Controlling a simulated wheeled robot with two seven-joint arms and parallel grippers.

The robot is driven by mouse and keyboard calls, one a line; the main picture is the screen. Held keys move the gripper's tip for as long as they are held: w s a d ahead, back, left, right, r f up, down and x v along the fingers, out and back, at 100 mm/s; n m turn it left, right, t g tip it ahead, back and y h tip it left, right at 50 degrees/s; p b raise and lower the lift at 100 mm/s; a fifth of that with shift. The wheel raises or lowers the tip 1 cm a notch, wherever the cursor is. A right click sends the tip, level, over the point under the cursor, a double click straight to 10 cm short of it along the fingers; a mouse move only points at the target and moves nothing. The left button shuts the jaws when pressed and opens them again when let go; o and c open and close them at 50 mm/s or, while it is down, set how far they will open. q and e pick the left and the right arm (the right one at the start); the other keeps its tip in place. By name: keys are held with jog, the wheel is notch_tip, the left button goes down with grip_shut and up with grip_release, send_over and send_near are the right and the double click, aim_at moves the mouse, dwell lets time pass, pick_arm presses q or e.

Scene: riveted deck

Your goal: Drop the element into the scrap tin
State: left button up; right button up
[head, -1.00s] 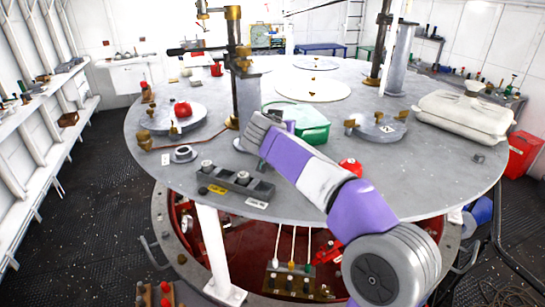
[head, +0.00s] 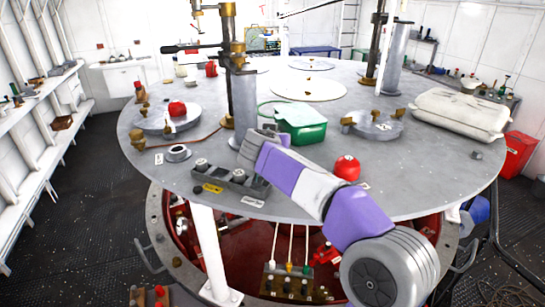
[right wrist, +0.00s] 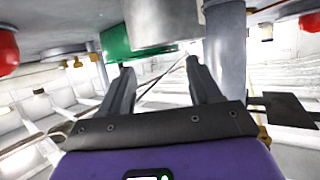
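A green tin (head: 303,125) stands on the round grey table, just beyond and right of my right gripper (head: 250,150); I take it for the scrap tin. The tin also shows in the right wrist view (right wrist: 116,38), which looks upside down. There my right gripper (right wrist: 158,80) has its two dark fingers well apart. A short grey cylinder (right wrist: 162,22) shows near the green tin, above the gap between the fingers. I cannot tell if it is the element. Nothing shows clamped between the fingers. My left gripper is not in view.
A grey post (head: 243,105) with brass fittings rises close to my right gripper. A grey block with knobs (head: 228,180) lies near the table's front edge. A pale lidded case (head: 460,115) is at the right.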

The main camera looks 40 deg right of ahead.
jog(key=b+v, duration=0.2)
jog(key=v, duration=0.5)
jog(key=shift+s+a+r, duration=0.15)
jog(key=shift+a+r, duration=0.05)
dwell(0.5)
